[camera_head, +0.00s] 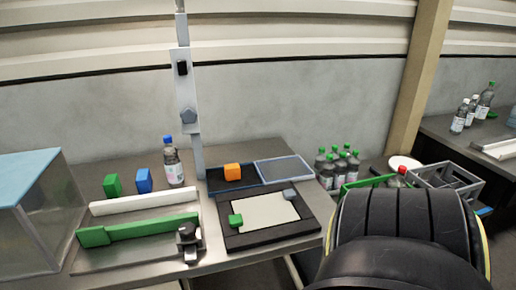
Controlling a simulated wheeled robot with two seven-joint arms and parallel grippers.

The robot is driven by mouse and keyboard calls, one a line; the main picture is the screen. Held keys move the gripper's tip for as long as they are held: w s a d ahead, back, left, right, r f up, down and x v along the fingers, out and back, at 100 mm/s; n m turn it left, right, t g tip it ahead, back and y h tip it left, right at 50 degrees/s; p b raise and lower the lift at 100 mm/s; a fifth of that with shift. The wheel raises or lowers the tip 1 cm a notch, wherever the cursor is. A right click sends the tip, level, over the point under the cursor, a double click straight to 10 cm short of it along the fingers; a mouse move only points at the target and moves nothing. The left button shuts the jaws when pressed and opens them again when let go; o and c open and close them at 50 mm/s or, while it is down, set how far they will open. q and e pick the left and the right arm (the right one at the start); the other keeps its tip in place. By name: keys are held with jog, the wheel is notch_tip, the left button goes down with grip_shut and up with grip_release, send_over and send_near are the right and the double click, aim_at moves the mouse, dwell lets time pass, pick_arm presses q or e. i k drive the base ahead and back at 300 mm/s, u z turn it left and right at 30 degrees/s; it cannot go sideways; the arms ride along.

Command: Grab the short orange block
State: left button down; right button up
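The short orange block (232,172) sits on the dark blue-edged tray (214,184) at the back of the metal table, right of the upright post. Nothing covers it and no gripper is near it. A large black rounded part of my own body fills the lower right. Neither of my grippers shows in the head view.
A green block (112,185), a blue block (144,180) and a blue-capped bottle (173,162) stand at the back left. A black-framed board (273,240) lies in front of the tray. Several green-capped bottles (326,174) stand right. A metal post (187,95) rises behind.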

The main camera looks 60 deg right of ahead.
aim_at(232, 171)
jog(key=z, duration=1.1)
